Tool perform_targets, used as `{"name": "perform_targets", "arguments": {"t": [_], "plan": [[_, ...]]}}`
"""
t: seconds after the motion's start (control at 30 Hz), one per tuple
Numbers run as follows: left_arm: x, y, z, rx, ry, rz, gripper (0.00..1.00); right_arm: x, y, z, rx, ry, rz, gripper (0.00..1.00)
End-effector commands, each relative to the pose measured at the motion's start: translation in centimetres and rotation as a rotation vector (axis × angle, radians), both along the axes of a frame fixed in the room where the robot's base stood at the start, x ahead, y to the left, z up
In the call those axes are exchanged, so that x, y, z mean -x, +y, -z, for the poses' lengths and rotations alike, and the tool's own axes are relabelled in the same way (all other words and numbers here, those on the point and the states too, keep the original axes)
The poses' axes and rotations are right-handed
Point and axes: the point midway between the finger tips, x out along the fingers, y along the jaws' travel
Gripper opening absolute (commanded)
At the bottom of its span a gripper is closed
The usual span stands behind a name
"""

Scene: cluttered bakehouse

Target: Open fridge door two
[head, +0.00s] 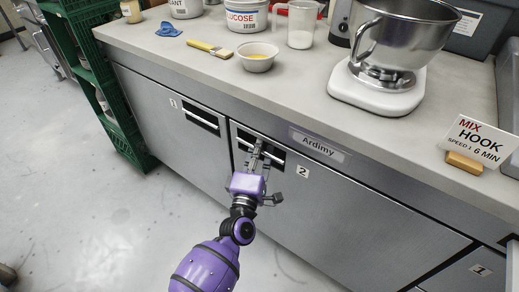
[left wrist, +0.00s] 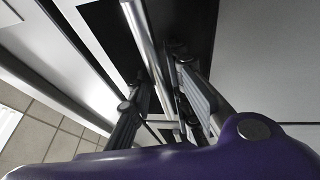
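Fridge door two (head: 345,205) is a grey steel door marked with a "2" label and looks shut in the head view. Its handle is a silver bar across a black recess (head: 274,158) near the top left of the door. My left gripper (head: 258,152) is at this handle. In the left wrist view the silver handle bar (left wrist: 147,48) runs between the two fingers of my left gripper (left wrist: 162,85). The fingers stand apart, with a gap showing beside the bar, so the gripper looks open around it. My right gripper is not in view.
Door one (head: 175,128) is left of door two, and green crates (head: 115,110) stand beyond it. The counter (head: 290,95) above holds a mixer (head: 385,70), a white bowl (head: 258,62), a brush and a sign (head: 478,140). The floor (head: 110,220) in front is clear.

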Motion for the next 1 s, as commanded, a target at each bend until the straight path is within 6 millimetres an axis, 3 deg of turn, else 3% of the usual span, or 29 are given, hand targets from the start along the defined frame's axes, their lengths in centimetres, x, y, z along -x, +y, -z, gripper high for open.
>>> {"name": "perform_targets", "arguments": {"t": [0.03, 0.13, 0.63, 0.77, 1.0], "plan": [[0.0, 0.0, 0.0, 0.0, 0.0, 0.0, 0.13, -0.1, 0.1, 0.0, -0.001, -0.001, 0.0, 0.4], [0.0, 0.0, 0.0, 0.0, 0.0, 0.0, 0.0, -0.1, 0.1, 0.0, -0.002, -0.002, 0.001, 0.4], [0.8, 0.4, -0.1, -0.001, -0.001, -0.015, 0.0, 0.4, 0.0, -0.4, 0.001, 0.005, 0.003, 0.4], [2.7, 1.5, -0.1, 0.0, 0.002, -0.054, 0.0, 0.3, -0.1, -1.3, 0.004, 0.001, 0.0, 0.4], [9.2, 4.7, -0.1, -0.001, 0.004, -0.188, 0.0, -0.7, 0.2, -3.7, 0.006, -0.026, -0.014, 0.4]]}}
